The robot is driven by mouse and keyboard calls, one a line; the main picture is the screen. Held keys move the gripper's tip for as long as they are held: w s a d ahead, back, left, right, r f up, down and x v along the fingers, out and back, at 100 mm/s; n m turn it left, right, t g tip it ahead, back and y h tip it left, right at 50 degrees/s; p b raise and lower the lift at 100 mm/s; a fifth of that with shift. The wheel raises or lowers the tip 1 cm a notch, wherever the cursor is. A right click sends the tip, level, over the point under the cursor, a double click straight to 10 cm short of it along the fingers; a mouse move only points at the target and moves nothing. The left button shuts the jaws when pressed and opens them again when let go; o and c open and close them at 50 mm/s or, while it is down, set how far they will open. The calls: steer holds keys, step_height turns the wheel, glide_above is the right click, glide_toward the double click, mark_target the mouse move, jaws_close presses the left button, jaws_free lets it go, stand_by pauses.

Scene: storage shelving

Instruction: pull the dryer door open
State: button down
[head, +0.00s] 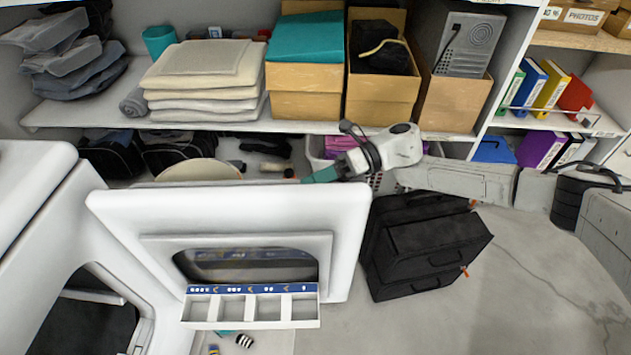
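The white dryer (30,240) stands at the left, with its dark opening (90,315) showing at the bottom. Its white door (345,240) stands swung wide open to the right of the body.
Behind are shelves with folded blankets (205,75) and cardboard boxes (305,92). Black suitcases (425,245) stand on the floor just right of the door. Bare floor (545,285) lies at the lower right. A striped item (244,341) lies below the door.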

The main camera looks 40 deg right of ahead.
steer(key=shift+f, duration=0.15)
steer(key=c, duration=1.3)
jaws_free()
steer(key=v, duration=1)
steer(key=shift+s+d+b, duration=0.15)
steer(key=shift+d+b, duration=0.15)
steer(key=shift+b, duration=0.05)
